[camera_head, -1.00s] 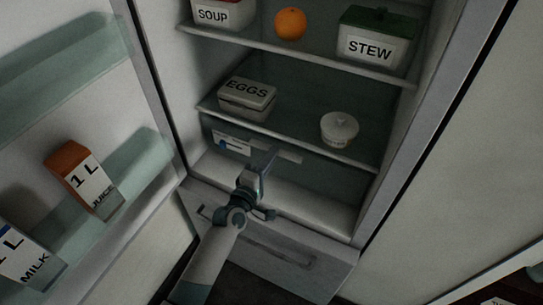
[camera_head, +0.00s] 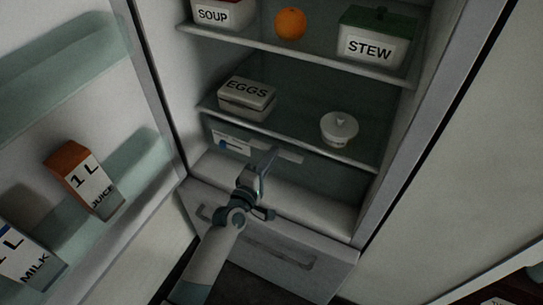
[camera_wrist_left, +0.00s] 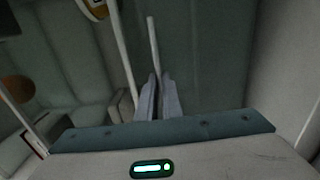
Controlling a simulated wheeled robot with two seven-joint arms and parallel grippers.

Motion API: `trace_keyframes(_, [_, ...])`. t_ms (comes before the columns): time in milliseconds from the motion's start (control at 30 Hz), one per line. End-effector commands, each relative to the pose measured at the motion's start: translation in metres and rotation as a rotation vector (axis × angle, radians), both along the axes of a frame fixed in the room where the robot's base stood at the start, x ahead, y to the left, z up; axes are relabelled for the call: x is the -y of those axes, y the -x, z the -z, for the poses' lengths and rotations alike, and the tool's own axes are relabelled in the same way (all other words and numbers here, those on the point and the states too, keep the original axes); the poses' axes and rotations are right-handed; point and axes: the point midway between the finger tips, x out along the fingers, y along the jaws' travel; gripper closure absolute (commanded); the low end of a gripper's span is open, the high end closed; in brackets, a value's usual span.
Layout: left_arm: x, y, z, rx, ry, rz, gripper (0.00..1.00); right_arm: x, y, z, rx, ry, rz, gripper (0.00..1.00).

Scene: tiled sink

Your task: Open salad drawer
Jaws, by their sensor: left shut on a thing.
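The salad drawer (camera_head: 325,172) is the dark translucent-fronted compartment below the lowest glass shelf of the fridge. It appears pushed in under that shelf. A pale bar handle (camera_head: 290,156) runs across its front, beside a white label (camera_head: 231,142) with a blue mark. My left gripper (camera_head: 268,160) reaches up from below and is shut on the handle. In the left wrist view the thin pale handle (camera_wrist_left: 153,45) runs up from between the fingertips (camera_wrist_left: 158,82). The fingers hide part of the handle in the head view. My right gripper is not in view.
The fridge door stands open at left with a juice carton (camera_head: 83,182) and a milk carton (camera_head: 25,258). A lower drawer front with a recessed handle (camera_head: 280,252) lies below my arm.

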Motion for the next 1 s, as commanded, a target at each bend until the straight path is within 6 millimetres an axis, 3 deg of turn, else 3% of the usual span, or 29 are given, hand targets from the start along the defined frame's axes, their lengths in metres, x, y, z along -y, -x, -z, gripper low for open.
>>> trace_keyframes(667, [-0.004,0.006,0.002,-0.003,-0.003,0.000,1.00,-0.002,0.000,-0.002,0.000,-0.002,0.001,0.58])
trace_keyframes(867, [-0.016,0.030,0.000,-0.003,-0.004,0.000,1.00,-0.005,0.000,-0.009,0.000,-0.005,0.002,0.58])
trace_keyframes(1000, [-0.031,0.059,0.000,-0.004,-0.005,0.001,1.00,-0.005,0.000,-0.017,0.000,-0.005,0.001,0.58])
